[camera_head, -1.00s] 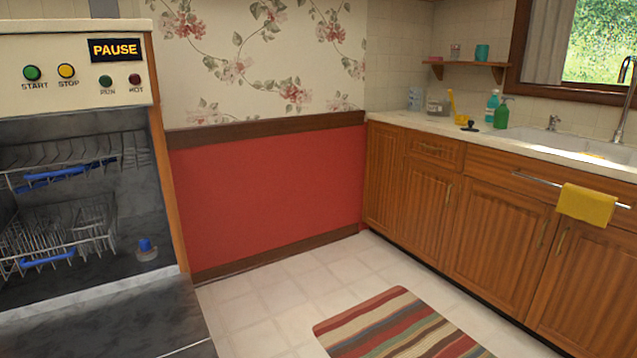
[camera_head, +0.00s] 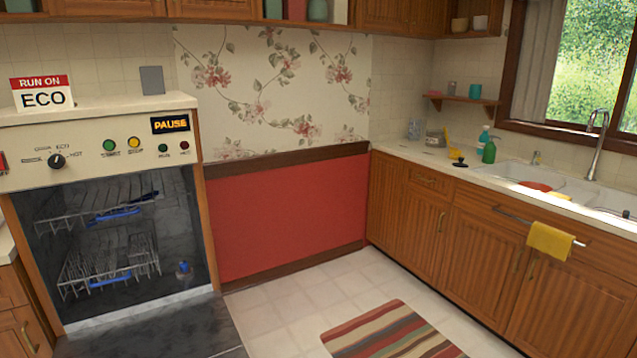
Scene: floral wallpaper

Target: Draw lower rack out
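The dishwasher (camera_head: 95,125) stands at the left with its dark door (camera_head: 150,335) folded down. Its lower rack (camera_head: 108,262) is a wire basket with a blue handle (camera_head: 110,278), and it sits inside the cavity. The upper rack (camera_head: 95,205), also with a blue handle, is above it inside the cavity. A small blue-topped part (camera_head: 184,268) is at the cavity's right side. Neither of my grippers is in view.
A striped rug (camera_head: 392,332) lies on the tiled floor (camera_head: 290,305). Wooden cabinets (camera_head: 440,225) with a sink run along the right. A yellow towel (camera_head: 550,241) hangs there.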

